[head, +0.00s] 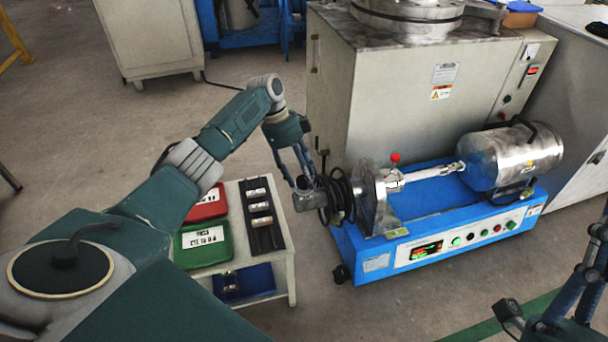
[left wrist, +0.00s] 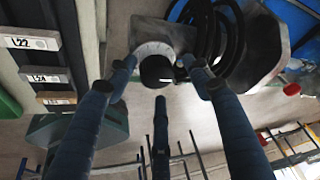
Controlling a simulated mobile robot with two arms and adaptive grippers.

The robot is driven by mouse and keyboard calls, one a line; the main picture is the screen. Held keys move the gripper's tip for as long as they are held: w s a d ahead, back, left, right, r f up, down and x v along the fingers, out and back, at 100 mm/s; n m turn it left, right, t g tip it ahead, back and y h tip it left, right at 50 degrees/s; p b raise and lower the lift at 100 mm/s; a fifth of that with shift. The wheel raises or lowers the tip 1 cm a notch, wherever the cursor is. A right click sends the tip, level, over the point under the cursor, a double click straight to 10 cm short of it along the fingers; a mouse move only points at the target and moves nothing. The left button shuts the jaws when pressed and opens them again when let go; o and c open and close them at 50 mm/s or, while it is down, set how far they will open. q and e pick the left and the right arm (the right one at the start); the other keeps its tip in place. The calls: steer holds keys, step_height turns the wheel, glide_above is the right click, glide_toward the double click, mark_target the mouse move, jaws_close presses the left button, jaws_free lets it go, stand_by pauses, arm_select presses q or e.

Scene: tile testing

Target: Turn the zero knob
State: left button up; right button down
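A grey metal block (head: 308,201) sticks out at the left end of the blue test machine. In the left wrist view, a round black knob-like part (left wrist: 157,70) with a pale ring shows on this block (left wrist: 165,34). I cannot tell for sure that it is the zero knob. My left gripper (head: 303,184) is at the block; in the left wrist view its blue fingers (left wrist: 156,75) stand apart around the black part, with small gaps visible. My right gripper (head: 553,272) is at the lower right, partly cut off, its fingers spread and empty.
The blue machine base (head: 350,240) carries a control panel (head: 470,240) with buttons, a motor (head: 510,155) and a red knob (head: 395,158). Black cable coils (head: 340,195) hang beside the block. A low table (head: 291,255) with red and green trays stands left. A grey cabinet (head: 390,110) stands behind.

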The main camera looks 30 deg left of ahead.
arm_select(q)
steer(key=v, duration=1.2)
steer(key=shift+d, duration=0.1)
